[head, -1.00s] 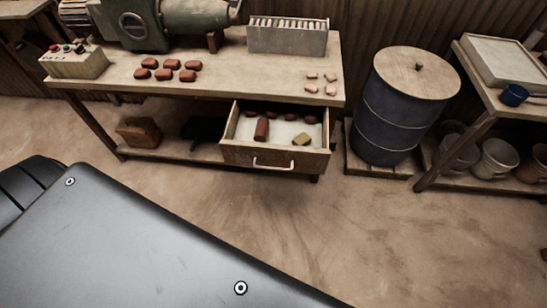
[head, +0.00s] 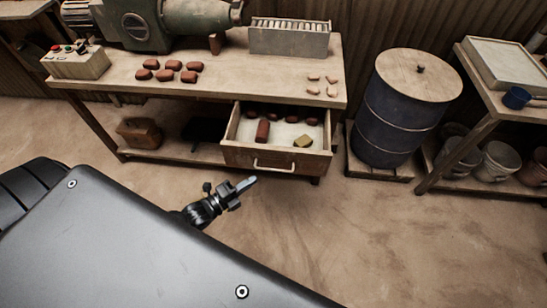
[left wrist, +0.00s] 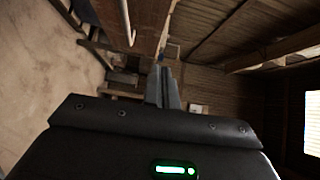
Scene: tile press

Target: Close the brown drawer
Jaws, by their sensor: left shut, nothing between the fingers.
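The brown drawer (head: 277,158) is pulled out from under the right end of the workbench, with a pale bar handle (head: 274,165) on its front. Dark red pieces and a yellowish block lie inside it. My left gripper (head: 247,184) is shut and empty, in front of the drawer and a little below and left of the handle, apart from it. In the left wrist view the shut fingers (left wrist: 163,85) point ahead, with the drawer handle (left wrist: 125,22) at the upper left. My right gripper is not in view.
The workbench (head: 225,75) carries a green machine (head: 190,20), a control box (head: 75,63), a grey rack (head: 289,38) and several clay pieces. A blue drum (head: 398,115) stands right of the bench. The floor (head: 350,225) before the drawer is clear.

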